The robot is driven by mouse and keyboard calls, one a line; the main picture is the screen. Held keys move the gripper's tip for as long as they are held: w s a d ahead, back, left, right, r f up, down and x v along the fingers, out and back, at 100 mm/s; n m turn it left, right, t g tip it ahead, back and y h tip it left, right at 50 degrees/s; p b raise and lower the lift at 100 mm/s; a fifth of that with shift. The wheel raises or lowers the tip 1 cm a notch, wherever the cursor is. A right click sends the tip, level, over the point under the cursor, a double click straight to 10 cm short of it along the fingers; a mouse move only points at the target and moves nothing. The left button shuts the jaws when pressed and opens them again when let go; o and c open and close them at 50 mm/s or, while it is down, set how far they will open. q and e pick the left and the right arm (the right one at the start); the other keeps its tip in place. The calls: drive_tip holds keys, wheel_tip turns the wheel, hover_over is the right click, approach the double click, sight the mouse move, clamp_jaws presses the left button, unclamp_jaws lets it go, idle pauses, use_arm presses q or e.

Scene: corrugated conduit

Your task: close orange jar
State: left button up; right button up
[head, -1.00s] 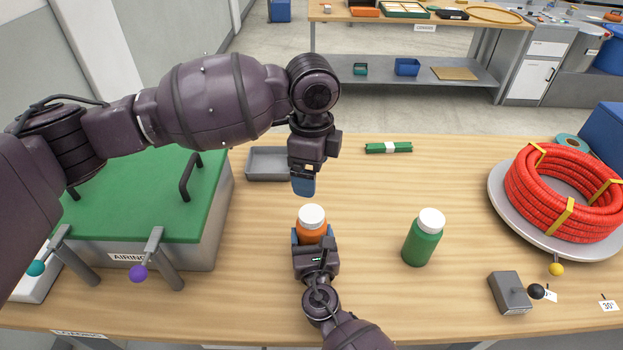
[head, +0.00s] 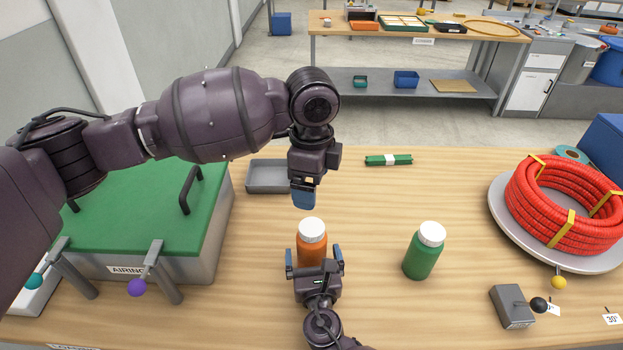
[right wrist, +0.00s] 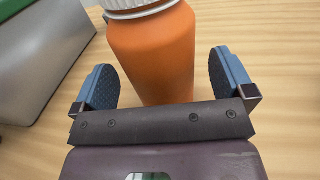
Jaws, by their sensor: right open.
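The orange jar (head: 311,247) stands upright on the table with its white lid (head: 312,229) on top. My right gripper (head: 315,256) is open, with one finger on each side of the jar's body and a gap on both sides. The right wrist view shows the orange jar (right wrist: 155,55) between the two blue finger pads, apart from both. My left gripper (head: 304,199) points down above the table, a little behind and above the jar; its fingers overlap in the picture, so its opening is unclear. Whether the lid is fully tight cannot be seen.
A green jar (head: 424,252) with a white lid stands to the right. A grey tray (head: 268,188) and a green bundle (head: 388,160) lie behind. A red conduit coil (head: 565,200) is at right, a green-topped box (head: 140,225) at left. A grey switch box (head: 511,306) sits front right.

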drive_tip(key=s, duration=0.6)
drive_tip(key=s+d, duration=0.1)
drive_tip(key=s, duration=0.1)
drive_tip(key=shift+s, duration=0.4)
drive_tip(key=shift+s, duration=0.1)
